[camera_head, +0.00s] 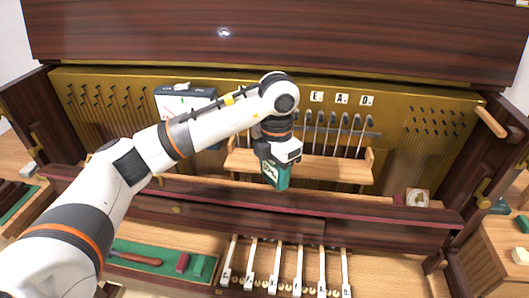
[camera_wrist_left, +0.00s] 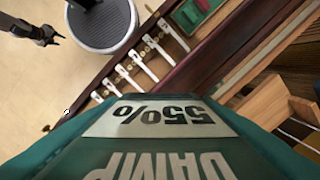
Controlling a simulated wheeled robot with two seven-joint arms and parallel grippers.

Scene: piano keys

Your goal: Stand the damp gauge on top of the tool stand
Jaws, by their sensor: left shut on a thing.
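The damp gauge (camera_head: 276,175) is a green block with a pale label. In the left wrist view its face (camera_wrist_left: 160,122) fills the lower part, reading "55%" and "DAMP" upside down. My left gripper (camera_head: 273,158) is shut on it and holds it tilted in front of the wooden rack. The rack, which looks like the tool stand (camera_head: 330,170), is a light wood ledge with upright end pieces and several grey-headed tools behind it. One end of it shows in the left wrist view (camera_wrist_left: 262,104). A dark gripper, likely my right one (camera_wrist_left: 42,32), shows small at the top left there.
A white and dark box (camera_head: 185,100) stands left of the rack, partly behind my arm. A dark red wooden rail (camera_head: 380,208) runs in front. Below are several white keys (camera_head: 298,268) and a green-lined tray (camera_head: 150,250).

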